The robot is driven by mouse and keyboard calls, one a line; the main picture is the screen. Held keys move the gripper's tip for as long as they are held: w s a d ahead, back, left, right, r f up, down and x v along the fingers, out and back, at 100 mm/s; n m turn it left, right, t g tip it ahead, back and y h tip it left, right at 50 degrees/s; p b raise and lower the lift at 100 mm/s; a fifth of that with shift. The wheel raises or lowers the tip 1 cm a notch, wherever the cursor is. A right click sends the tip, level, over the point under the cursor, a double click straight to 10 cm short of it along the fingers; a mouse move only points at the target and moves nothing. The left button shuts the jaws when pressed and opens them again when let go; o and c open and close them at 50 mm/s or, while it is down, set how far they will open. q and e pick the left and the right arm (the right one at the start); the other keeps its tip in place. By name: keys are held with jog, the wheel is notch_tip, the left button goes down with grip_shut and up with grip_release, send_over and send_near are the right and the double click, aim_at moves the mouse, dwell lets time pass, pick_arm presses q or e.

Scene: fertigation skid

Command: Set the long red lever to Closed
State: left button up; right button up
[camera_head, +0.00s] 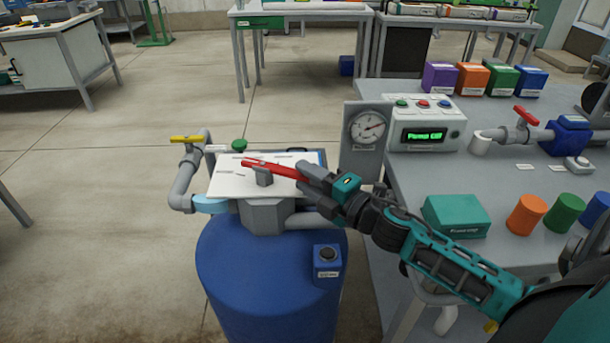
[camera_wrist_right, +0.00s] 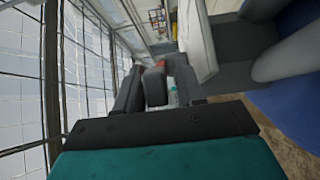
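The long red lever (camera_head: 275,168) lies over a white plate (camera_head: 228,181) on top of the blue tank (camera_head: 270,265). It runs from upper left to lower right, on a grey post (camera_head: 264,177). My right gripper (camera_head: 310,173) is at the lever's right end, its fingers overlapping that end. In the right wrist view a little red (camera_wrist_right: 160,64) shows near the fingertips (camera_wrist_right: 155,75). Whether the fingers are shut on the lever is not clear. The plate's labels are too small to read. My left gripper is out of view.
A yellow-handled pipe valve (camera_head: 187,139) and green knob (camera_head: 239,145) stand left of and behind the plate. A pressure gauge (camera_head: 368,128) stands close to the right. The bench (camera_head: 440,182) at right holds a pump panel (camera_head: 427,122), a teal box (camera_head: 456,214) and colored containers.

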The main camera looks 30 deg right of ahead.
jog(key=shift+w+a, duration=0.15)
jog(key=shift+w, duration=0.3)
jog(key=shift+c, duration=0.4)
grip_shut()
